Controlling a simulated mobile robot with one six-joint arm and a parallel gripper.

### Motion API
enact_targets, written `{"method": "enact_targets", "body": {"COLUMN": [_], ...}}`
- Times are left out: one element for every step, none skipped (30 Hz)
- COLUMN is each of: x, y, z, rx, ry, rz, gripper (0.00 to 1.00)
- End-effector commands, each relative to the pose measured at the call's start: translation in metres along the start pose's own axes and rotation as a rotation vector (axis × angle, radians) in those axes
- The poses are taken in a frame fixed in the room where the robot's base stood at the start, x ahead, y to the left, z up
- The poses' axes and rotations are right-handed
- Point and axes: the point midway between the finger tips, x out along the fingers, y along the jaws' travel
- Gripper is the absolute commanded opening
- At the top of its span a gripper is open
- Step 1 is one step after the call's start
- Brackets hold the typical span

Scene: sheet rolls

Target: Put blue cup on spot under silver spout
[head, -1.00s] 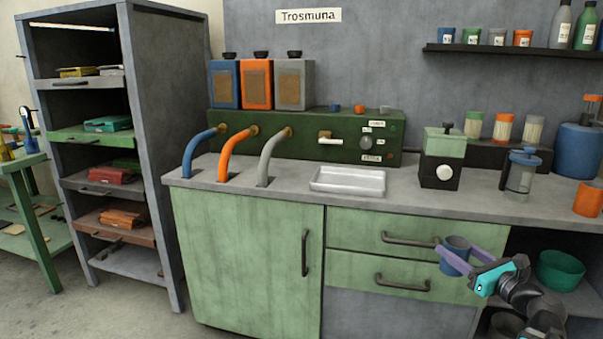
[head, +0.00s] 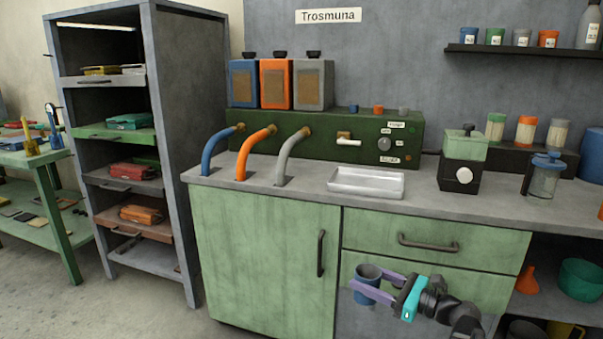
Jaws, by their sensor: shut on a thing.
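The blue cup (head: 368,279) is upright between the purple fingers of my gripper (head: 372,286), which is shut on it. My gripper holds it in front of the green drawers, below counter height. The silver spout (head: 291,155) is the grey curved pipe at the right of three, beside the orange spout (head: 253,153) and the blue spout (head: 217,150). Its lower end meets a dark spot (head: 280,181) on the counter. My gripper and the cup are to the right of this spout and lower than it.
A white tray (head: 366,181) lies on the grey counter (head: 420,200) right of the spouts. A green and black grinder (head: 463,160) and a glass jar (head: 543,175) stand farther right. The counter's front edge and the drawer handle (head: 428,243) are near my arm.

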Motion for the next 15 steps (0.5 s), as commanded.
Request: {"method": "enact_targets", "body": {"x": [0.006,0.004,0.004,0.004,0.004,0.004,0.004,0.004,0.004,0.003,0.003,0.003,0.003,0.003,0.003], "y": [0.007,0.005,0.004,0.004,0.004,0.003,0.003,0.003,0.003,0.003,0.003,0.003,0.002,0.002,0.002], "z": [0.001,0.006,0.009,0.011,0.013,0.015,0.018,0.021,0.023,0.025,0.027,0.032,0.034,0.036,0.04], "rx": [0.0,0.0,0.0,0.0,0.0,0.0,0.0,0.001,0.001,0.001,0.001,0.001,0.001,0.001,0.001], "ry": [-0.001,-0.001,-0.001,-0.001,-0.001,-0.001,-0.001,-0.001,-0.001,-0.001,-0.001,-0.001,-0.001,-0.001,-0.001], "rz": [0.02,0.015,0.013,0.013,0.013,0.013,0.012,0.012,0.012,0.012,0.012,0.012,0.012,0.012,0.012], "gripper": [0.22,0.22,0.22,0.22,0.22,0.22,0.22,0.22,0.22,0.22,0.22,0.22,0.22,0.22,0.22]}}
